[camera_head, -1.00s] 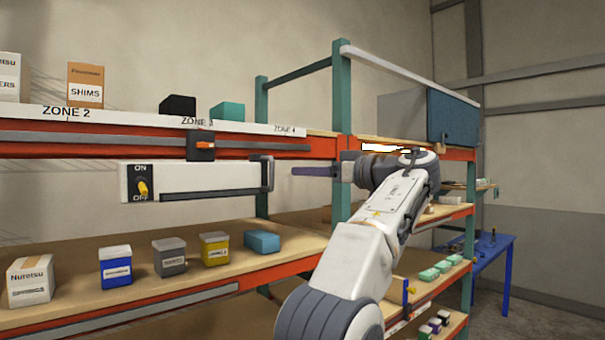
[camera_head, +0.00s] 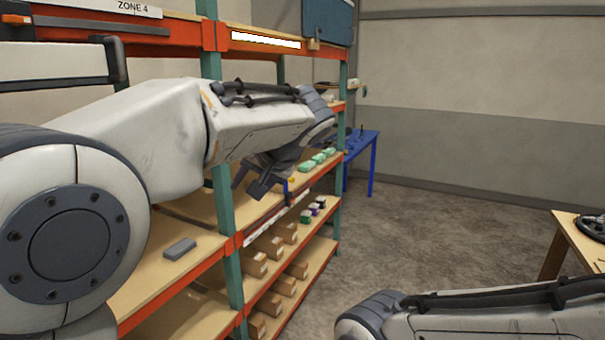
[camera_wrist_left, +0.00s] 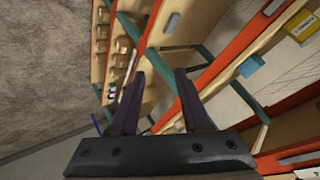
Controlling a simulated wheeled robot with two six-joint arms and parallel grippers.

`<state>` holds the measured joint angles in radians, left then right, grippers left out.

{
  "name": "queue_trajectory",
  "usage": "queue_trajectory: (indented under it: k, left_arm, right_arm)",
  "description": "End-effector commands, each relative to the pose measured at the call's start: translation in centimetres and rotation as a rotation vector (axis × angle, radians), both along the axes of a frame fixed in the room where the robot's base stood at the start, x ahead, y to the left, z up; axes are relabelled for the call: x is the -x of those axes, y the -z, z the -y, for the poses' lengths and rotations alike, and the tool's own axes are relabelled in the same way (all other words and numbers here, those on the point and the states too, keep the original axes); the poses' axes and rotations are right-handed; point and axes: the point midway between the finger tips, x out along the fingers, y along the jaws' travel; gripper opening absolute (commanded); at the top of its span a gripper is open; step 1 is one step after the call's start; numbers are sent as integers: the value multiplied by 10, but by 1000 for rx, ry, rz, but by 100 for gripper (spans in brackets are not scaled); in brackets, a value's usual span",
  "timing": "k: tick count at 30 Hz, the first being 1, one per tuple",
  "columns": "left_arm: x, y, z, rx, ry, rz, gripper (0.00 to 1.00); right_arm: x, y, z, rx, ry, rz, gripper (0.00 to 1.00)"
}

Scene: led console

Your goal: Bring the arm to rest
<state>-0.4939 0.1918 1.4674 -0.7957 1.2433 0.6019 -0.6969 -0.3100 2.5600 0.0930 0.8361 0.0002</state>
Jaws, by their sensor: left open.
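My left arm comes in from the left across the head view, held in front of the shelving. Its gripper (camera_head: 260,183) points down and left beside a teal post, with nothing seen between its jaws. In the left wrist view the gripper (camera_wrist_left: 158,80) shows two dark fingers spread apart and empty, with the shelving beyond them. My other arm (camera_head: 470,318) lies low at the right of the head view; its gripper is out of sight.
The orange-and-teal shelving (camera_head: 228,240) stands close by my left arm, with several cardboard boxes (camera_head: 275,245) on its lower shelves. A blue table (camera_head: 362,145) stands behind. A wooden table (camera_head: 570,235) is at the right. The floor (camera_head: 430,215) between is clear.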

Motion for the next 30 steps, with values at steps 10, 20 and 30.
queue_trajectory:
  k: [10, 20, 30]
  left_arm:
    - [196, 177, 60, 243, 426, -511, 47]
    - [321, 254, 60, 410, 570, -714, 47]
    - [329, 259, 58, 422, 573, -727, 47]
  right_arm:
    - [0, 23, 0, 0, 1, 0, 50]
    - [0, 32, 0, 0, 1, 0, 50]
    - [0, 32, 0, 0, 1, 0, 50]
